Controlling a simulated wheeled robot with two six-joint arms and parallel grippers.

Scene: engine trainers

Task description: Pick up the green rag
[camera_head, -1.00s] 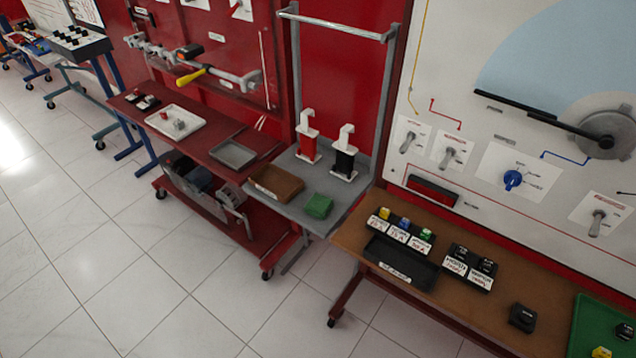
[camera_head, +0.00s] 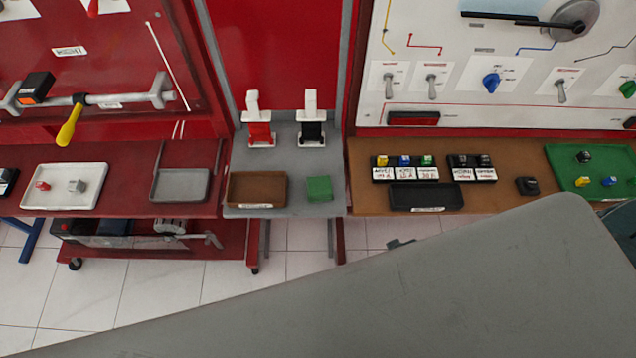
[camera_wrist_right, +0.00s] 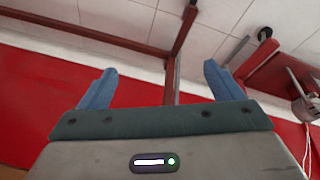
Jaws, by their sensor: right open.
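The green rag (camera_head: 319,188) is a small folded block of cloth. It lies on the grey shelf (camera_head: 300,210) in the middle of the head view, right of a brown tray (camera_head: 257,189). My right gripper (camera_wrist_right: 163,85) shows in the right wrist view with its two blue fingers wide apart and nothing between them. The rag is not in that wrist view. My left gripper is in neither view.
A red and a black spray bottle (camera_head: 260,122) (camera_head: 312,122) stand behind the rag. A brown table (camera_head: 360,165) with black trays adjoins on the right, a red bench (camera_head: 130,200) on the left. A large grey surface (camera_head: 420,290) fills the lower right foreground.

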